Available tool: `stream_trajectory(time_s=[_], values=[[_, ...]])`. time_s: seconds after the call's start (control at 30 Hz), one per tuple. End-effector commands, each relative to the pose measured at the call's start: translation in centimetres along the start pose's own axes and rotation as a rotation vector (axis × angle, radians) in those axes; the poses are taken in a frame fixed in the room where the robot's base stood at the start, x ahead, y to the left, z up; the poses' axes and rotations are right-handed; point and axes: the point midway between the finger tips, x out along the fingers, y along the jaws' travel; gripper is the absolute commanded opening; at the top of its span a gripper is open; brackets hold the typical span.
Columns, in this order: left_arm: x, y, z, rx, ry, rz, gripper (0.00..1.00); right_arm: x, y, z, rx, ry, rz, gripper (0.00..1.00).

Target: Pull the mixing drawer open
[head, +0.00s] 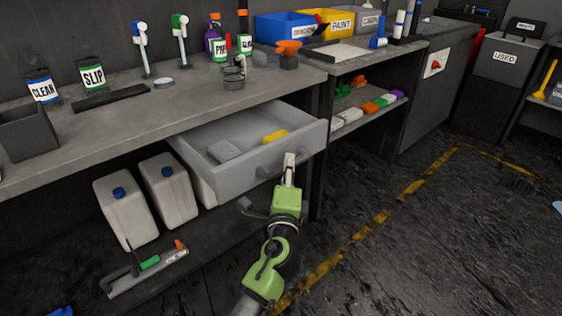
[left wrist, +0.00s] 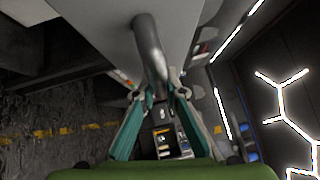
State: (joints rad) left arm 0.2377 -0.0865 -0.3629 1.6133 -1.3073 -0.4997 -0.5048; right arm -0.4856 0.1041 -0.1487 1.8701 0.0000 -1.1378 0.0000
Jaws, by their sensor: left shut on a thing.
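The mixing drawer (head: 234,184) is a light grey drawer under the workbench, and it stands open. A grey block (head: 223,150) and a yellow item (head: 275,136) lie inside it. Its bar handle (head: 265,173) is on the front face. My left gripper (head: 289,160), on a green arm, is at the right part of that handle. In the left wrist view the curved handle (left wrist: 150,48) runs down between the fingers of the left gripper (left wrist: 160,95), which is shut on it. The exact contact is partly hidden. My right gripper is not in view.
White jugs with blue caps (head: 170,190) stand on the lower shelf left of the drawer, with a squeegee-like tool (head: 148,270) in front. The workbench top (head: 200,97) holds bottles and bins. The dark floor (head: 430,240) to the right is clear.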

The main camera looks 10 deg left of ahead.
Motion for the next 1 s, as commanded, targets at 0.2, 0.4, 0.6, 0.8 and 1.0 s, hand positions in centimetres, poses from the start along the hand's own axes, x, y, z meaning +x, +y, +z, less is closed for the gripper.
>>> stream_trajectory(time_s=[0.2,0.4,0.6,0.8,1.0], values=[[-0.2,0.1,-0.2,0.002,-0.002,0.002,0.00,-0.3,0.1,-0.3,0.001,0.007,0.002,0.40],[-0.2,0.1,-0.1,0.001,-0.002,0.002,0.00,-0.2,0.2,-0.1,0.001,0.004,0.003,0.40],[-0.2,0.1,-0.1,0.001,-0.001,0.002,0.29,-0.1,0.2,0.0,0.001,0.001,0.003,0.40],[-0.2,0.0,-0.2,0.001,-0.001,0.001,0.29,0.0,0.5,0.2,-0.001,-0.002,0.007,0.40],[-2.0,0.1,-0.2,0.000,0.000,0.002,0.29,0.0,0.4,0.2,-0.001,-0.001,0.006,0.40]])
